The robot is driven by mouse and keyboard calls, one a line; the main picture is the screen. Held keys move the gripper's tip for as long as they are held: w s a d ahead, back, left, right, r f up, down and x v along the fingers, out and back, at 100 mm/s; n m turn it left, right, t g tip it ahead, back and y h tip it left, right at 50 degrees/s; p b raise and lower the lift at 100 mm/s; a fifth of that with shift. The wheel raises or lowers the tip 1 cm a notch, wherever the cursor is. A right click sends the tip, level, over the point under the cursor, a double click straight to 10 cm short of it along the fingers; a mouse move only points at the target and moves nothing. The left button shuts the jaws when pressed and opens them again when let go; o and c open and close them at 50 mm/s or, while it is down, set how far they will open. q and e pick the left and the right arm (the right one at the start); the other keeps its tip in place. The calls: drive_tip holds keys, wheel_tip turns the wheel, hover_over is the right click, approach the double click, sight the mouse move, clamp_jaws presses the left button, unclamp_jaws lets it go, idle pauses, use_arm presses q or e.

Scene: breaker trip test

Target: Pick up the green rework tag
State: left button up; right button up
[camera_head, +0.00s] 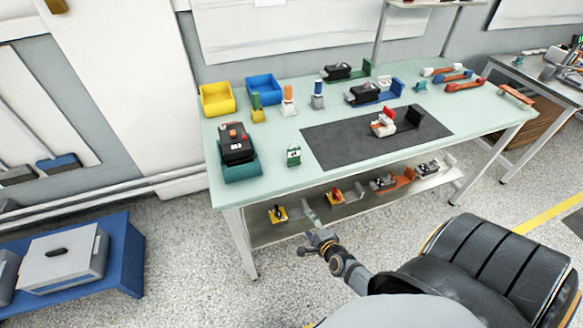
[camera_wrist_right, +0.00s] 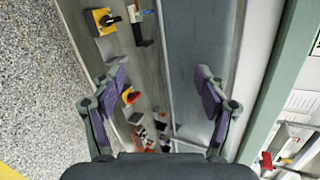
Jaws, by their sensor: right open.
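A small green piece with a white face (camera_head: 293,154) stands near the front edge of the pale green workbench (camera_head: 265,181), left of the dark mat; it looks like the green rework tag, but it is too small to be sure. My right gripper (camera_head: 309,212) is in front of the bench, by the lower shelf and apart from that piece. In the right wrist view the right gripper (camera_wrist_right: 162,88) has its fingers wide apart with nothing between them at close range; the green piece cannot be made out there. My left gripper is not in view.
A black device in a teal holder (camera_head: 238,150) stands left of the green piece. Yellow (camera_head: 217,99) and blue (camera_head: 263,88) bins sit behind. The dark mat (camera_head: 345,145) holds a red-and-white device (camera_head: 384,123). The lower shelf (camera_head: 352,207) carries several parts below the bench edge.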

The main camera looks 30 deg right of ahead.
drive_tip(key=w+r+m+t+h+b, duration=0.1)
drive_tip(key=w+r+m+t, duration=0.25)
drive_tip(key=r+m, duration=0.4)
drive_tip(key=m+t+h+b, duration=0.1)
drive_tip(key=m+h, duration=0.1)
drive_tip(key=m, duration=0.8)
approach(294, 155)
drive_tip(key=x, duration=0.3)
drive_tip(key=shift+w+a+r+p, duration=0.1)
drive_tip(key=shift+w+r+p, duration=0.15)
drive_tip(key=shift+p, duration=0.1)
drive_tip(key=x, duration=0.5)
drive_tip(key=shift+w+d+f, duration=0.2)
drive_tip(key=shift+f, duration=0.15)
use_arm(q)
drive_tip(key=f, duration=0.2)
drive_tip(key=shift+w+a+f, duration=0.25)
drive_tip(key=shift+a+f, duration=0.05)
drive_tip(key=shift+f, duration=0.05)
use_arm(e)
drive_tip(key=shift+s, duration=0.1)
drive_tip(key=shift+r, duration=0.1)
drive_tip(key=shift+c, duration=1.1)
drive_tip(key=c, duration=0.9)
